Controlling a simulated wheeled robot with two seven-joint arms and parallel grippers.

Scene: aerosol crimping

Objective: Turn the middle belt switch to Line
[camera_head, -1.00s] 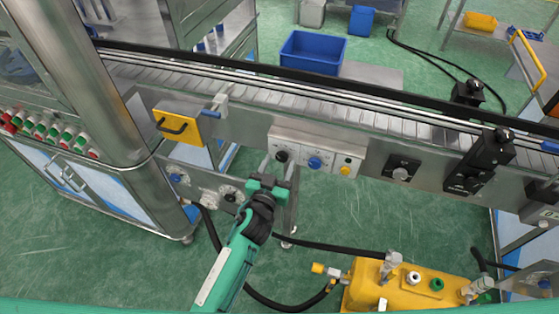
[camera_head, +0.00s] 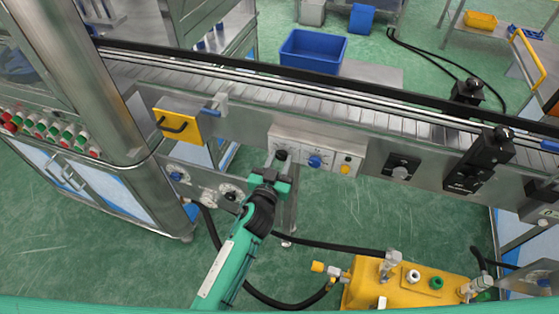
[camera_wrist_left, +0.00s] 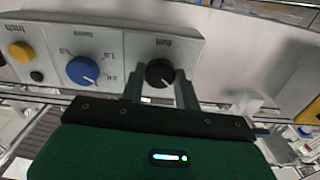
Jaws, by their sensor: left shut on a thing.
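A light grey control panel (camera_head: 318,150) is fixed to the front of the conveyor. It has a black rotary knob (camera_wrist_left: 159,71) at its left end in the head view, a blue dial (camera_head: 315,162) in the middle and a yellow button (camera_head: 345,170) at the right. My left gripper (camera_head: 281,163) is at the black knob, which it partly covers in the head view. In the left wrist view its two fingers stand on either side of the knob, shut on it. The small lettering above the knob is upside down there and hard to read. My right gripper is not in view.
The conveyor belt (camera_head: 240,93) runs behind the panel. Dials (camera_head: 230,193) sit lower left. A yellow machine (camera_head: 420,292) with hoses stands on the floor at lower right.

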